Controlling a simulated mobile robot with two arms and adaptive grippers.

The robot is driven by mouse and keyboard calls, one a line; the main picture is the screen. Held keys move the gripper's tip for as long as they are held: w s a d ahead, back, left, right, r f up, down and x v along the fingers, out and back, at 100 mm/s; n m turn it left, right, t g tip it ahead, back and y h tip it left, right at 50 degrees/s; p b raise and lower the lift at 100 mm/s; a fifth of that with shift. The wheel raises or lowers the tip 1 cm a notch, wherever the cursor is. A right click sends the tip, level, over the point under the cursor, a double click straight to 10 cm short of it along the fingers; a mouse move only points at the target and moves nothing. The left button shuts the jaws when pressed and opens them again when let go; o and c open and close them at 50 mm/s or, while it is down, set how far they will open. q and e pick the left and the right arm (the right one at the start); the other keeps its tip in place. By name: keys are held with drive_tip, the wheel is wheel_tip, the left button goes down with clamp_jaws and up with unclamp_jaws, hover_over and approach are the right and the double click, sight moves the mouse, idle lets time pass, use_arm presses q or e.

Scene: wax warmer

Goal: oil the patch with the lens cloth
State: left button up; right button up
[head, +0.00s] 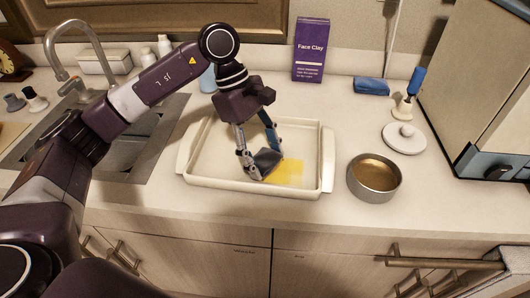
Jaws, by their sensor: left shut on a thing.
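My left gripper (259,155) reaches down into a cream tray (328,150). It is shut on a dark grey-blue folded piece, which looks like the lens cloth (268,163). The cloth is low over the tray floor, at the left edge of a yellow patch (291,174). I cannot tell whether it touches the floor. The cloth and fingers may hide part of the patch. A round metal pan (374,172) with a brownish-gold content stands right of the tray. My right gripper is not in view.
A purple Face Clay box (310,52) stands behind the tray. A blue block (371,85), a white lid (404,138) and a blue-handled brush (411,92) are at the right, near a large appliance (480,90). The sink (128,150) and faucet (62,35) are left.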

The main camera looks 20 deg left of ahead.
sight(272, 160)
use_arm(q)
drive_tip(key=shift+r, duration=0.1)
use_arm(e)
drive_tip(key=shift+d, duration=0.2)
use_arm(q)
drive_tip(key=shift+r+p, duration=0.8)
drive_tip(key=shift+r, duration=0.45)
drive_tip(key=shift+r+p, duration=0.35)
drive_tip(key=shift+r, duration=0.35)
drive_tip(key=shift+r+p, duration=0.8)
drive_tip(key=shift+r, duration=0.65)
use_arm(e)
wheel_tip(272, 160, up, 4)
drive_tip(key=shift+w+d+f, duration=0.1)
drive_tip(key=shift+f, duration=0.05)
use_arm(q)
drive_tip(key=o, duration=0.9)
drive_tip(key=shift+c, duration=0.2)
drive_tip(key=c, duration=0.8)
drive_tip(key=shift+c, duration=0.3)
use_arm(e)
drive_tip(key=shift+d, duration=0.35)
